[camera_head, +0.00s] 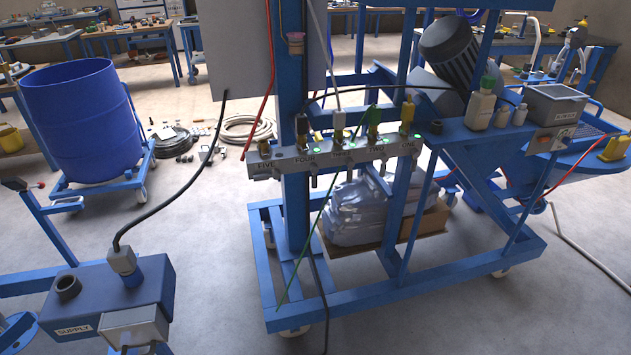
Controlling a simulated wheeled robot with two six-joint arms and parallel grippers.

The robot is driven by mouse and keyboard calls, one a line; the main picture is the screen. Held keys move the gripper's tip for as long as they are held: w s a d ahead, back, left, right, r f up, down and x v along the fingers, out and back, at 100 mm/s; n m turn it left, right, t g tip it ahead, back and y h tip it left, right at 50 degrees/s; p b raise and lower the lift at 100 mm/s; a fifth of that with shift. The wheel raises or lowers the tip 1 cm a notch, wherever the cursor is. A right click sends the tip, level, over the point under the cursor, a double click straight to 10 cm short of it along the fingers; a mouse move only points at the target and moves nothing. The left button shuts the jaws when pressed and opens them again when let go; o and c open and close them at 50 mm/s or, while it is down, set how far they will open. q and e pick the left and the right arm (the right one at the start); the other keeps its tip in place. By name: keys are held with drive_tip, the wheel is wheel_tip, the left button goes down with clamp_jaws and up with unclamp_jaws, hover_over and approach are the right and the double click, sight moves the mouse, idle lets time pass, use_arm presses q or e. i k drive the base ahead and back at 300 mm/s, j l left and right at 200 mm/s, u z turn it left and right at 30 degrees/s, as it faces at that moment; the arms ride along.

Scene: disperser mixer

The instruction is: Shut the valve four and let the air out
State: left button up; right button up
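A grey valve manifold (333,159) is fixed across the blue frame in the middle of the view. Its labels read FIVE, FOUR, THREE, TWO and ONE from left to right. Valve four (302,128), with a dark top and a brass-coloured body, stands upright above the FOUR label. A black hose rises from its top. I cannot tell from its small size whether it is open or shut. Small green lights show along the manifold. Valve five (264,148) is at the left end and valve one (407,112) at the right end. Neither gripper is in view.
A blue wheeled frame (420,282) carries the manifold, with a wrapped bundle (355,212) beneath it. A SUPPLY box (95,305) with a black cable stands at the lower left. A blue drum (80,120) is behind it. Grey floor between box and frame is open.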

sight(314, 168)
drive_tip(key=u, duration=0.55)
drive_tip(key=i+l+u, duration=0.1)
drive_tip(key=l+u, duration=0.25)
drive_tip(key=l, duration=0.3)
drive_tip(key=l+u, duration=0.4)
drive_tip(key=l, duration=0.25)
drive_tip(key=l+u, duration=0.35)
drive_tip(key=l, duration=0.9)
drive_tip(key=k+l, duration=0.15)
drive_tip(key=l, duration=0.45)
drive_tip(key=l+u, duration=0.1)
drive_tip(key=l, duration=0.45)
drive_tip(key=k+l, duration=0.15)
drive_tip(key=l, duration=0.45)
